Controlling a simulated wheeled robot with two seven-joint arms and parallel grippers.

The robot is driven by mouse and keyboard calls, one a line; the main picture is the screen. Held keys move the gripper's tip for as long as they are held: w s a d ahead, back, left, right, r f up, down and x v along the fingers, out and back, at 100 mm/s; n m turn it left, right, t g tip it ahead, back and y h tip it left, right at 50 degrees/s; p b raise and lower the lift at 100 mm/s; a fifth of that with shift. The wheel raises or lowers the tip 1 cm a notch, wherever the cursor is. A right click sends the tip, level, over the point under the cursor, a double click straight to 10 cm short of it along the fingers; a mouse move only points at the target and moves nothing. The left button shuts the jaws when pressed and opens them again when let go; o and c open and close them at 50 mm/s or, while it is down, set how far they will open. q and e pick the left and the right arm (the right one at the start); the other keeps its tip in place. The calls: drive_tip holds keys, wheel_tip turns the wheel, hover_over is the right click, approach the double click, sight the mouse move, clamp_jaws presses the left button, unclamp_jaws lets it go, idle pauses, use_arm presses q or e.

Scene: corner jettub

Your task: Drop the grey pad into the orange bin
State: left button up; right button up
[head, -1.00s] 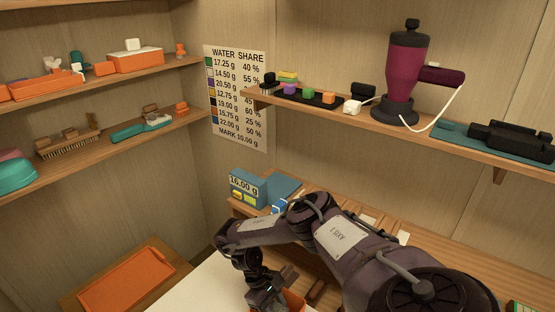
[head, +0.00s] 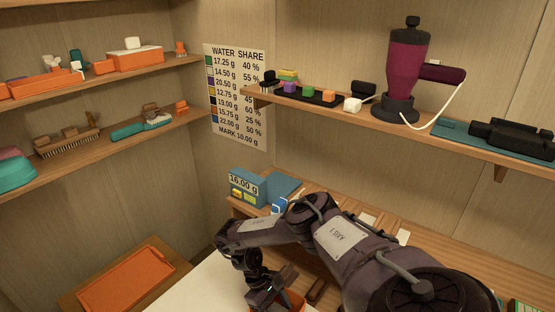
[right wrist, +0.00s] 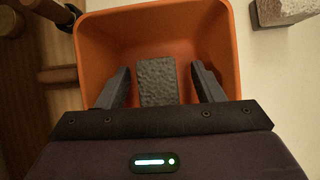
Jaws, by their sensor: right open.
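The orange bin (right wrist: 110,45) fills the middle of the right wrist view; a bit of it shows low in the head view (head: 295,299), beside my right gripper. My right gripper (right wrist: 161,68) is open over the bin, one dark finger on each side of the grey pad (right wrist: 156,82). The pad is rough and speckled, with a gap to each finger. It shows against the bin's inside; I cannot tell whether it rests on the bottom. In the head view my right gripper (head: 266,293) points down at the bin, and the pad is hidden. My left gripper is not in view.
A light grey block (right wrist: 285,10) lies outside the bin on the white surface. Brown wooden pieces (right wrist: 55,75) lie to the bin's left. A blue scale (head: 247,188) reading 16.00 g stands behind my right arm. An orange tray (head: 127,280) is at lower left.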

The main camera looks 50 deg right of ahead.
drive_tip(key=shift+r, duration=0.1)
drive_tip(key=p+v, duration=0.1)
drive_tip(key=v, duration=0.6)
drive_tip(key=shift+r, duration=0.3)
drive_tip(key=shift+w, duration=0.2)
